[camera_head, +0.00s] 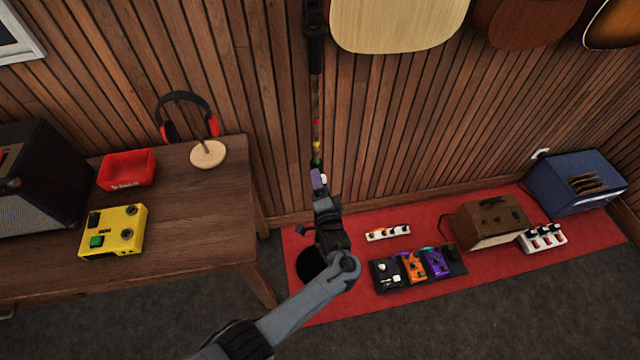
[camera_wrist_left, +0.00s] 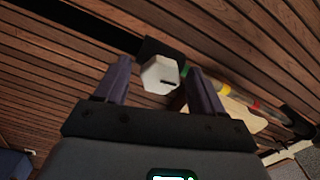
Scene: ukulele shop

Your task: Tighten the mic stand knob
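The mic stand (camera_head: 315,60) is a thin dark pole standing upright against the slatted wall, with coloured bands along its middle. Its dark round base (camera_head: 310,264) shows partly behind my left arm. In the left wrist view the pole (camera_wrist_left: 238,97) runs off to the right, and a white faceted knob (camera_wrist_left: 159,74) with a dark slot sits by a black block. My left gripper (camera_head: 319,179) is at the pole. Its two purple fingers are apart, one on either side of the knob, with a visible gap at each side. My right gripper is out of view.
A wooden table (camera_head: 190,235) at left holds a red tray (camera_head: 127,170), a yellow box (camera_head: 113,231) and headphones on a stand (camera_head: 208,153). Pedals (camera_head: 415,266) and amps (camera_head: 575,182) stand on the red mat (camera_head: 340,305). Guitars (camera_head: 395,20) hang above right.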

